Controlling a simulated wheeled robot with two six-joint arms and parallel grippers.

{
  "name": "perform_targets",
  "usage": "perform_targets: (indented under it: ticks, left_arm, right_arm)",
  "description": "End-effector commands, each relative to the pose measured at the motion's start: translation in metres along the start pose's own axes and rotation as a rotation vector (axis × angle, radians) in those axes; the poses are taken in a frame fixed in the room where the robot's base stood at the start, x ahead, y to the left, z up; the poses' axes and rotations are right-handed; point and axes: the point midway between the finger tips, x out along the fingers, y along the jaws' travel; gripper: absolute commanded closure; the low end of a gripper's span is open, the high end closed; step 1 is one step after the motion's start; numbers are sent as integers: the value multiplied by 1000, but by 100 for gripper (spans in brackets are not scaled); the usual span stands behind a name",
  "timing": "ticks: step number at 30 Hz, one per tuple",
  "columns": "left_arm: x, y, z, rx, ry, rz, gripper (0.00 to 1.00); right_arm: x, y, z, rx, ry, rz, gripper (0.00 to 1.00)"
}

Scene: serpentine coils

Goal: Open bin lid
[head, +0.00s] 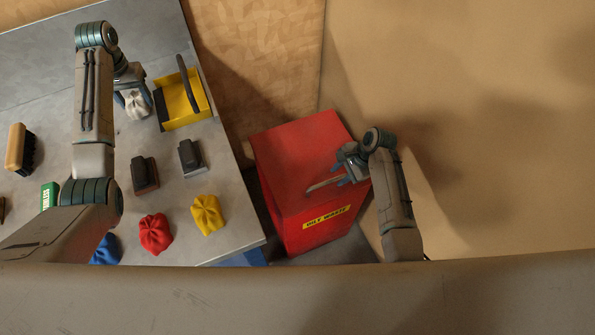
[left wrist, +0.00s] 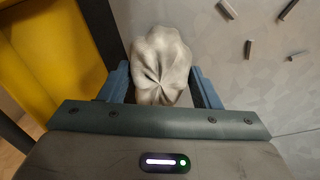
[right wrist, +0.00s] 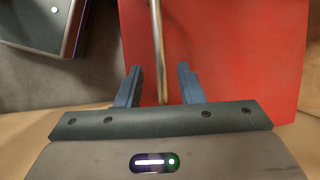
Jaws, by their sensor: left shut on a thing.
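The red bin (head: 305,235) stands on the floor right of the table, with a yellow "OILY WASTE" label on its front. Its red lid (head: 290,145) looks closed. A thin pale handle (head: 322,184) rises from the lid. My right gripper (head: 345,168) is at the handle's right end. In the right wrist view its jaws (right wrist: 159,75) are open, with the handle bar (right wrist: 157,40) between them and gaps on both sides. My left gripper (head: 132,88) is shut on a crumpled white rag (head: 138,105) above the table; the rag (left wrist: 162,65) fills its jaws.
The grey table (head: 185,225) holds a yellow dustpan-like tray (head: 175,108), a red rag (head: 155,233), a yellow rag (head: 207,214), a blue rag (head: 106,250), two dark blocks and a brush (head: 17,147). A wall stands behind the bin.

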Motion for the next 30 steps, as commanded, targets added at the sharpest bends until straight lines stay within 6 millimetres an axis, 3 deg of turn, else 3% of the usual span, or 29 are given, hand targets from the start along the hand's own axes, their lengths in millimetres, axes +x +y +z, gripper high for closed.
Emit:
perform_targets:
  ticks: [6, 15, 16, 21, 30]
  left_arm:
    - [-1, 0, 0, 0, 0, 0, 64]
    - [-1, 0, 0, 0, 0, 0, 64]
    - [-1, 0, 0, 0, 0, 0, 64]
    - [-1, 0, 0, 0, 0, 0, 64]
    - [-2, 0, 0, 0, 0, 0, 64]
  right_arm:
    - [20, -1, 0, -1, -1, -1, 66]
    - [23, 0, 0, -1, 0, -1, 66]
    - [23, 0, 0, -1, 0, -1, 68]
    - [23, 0, 0, -1, 0, -1, 100]
    - [21, -3, 0, 0, 1, 4, 100]
